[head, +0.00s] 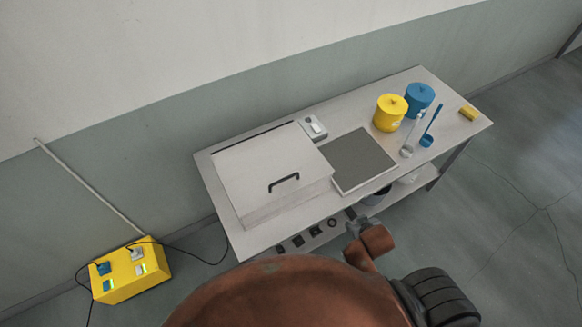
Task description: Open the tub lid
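The tub (290,206) is a white box set into the left part of the table. Its pale lid (255,160) is down and looks shut. A black bar handle (284,182) sits near the lid's front edge. My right gripper (355,218) shows small and grey at the table's front edge, to the right of and below the handle, apart from it. My copper-coloured arm hides part of it, and I cannot tell whether its fingers are open. My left gripper is not in view.
The table (458,135) also holds a dark mat (358,160), a small control box (314,127), a yellow canister (390,113), a blue canister (420,97), ladles (429,132) and a yellow block (468,112). A yellow power box (130,272) with cables stands on the floor at left.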

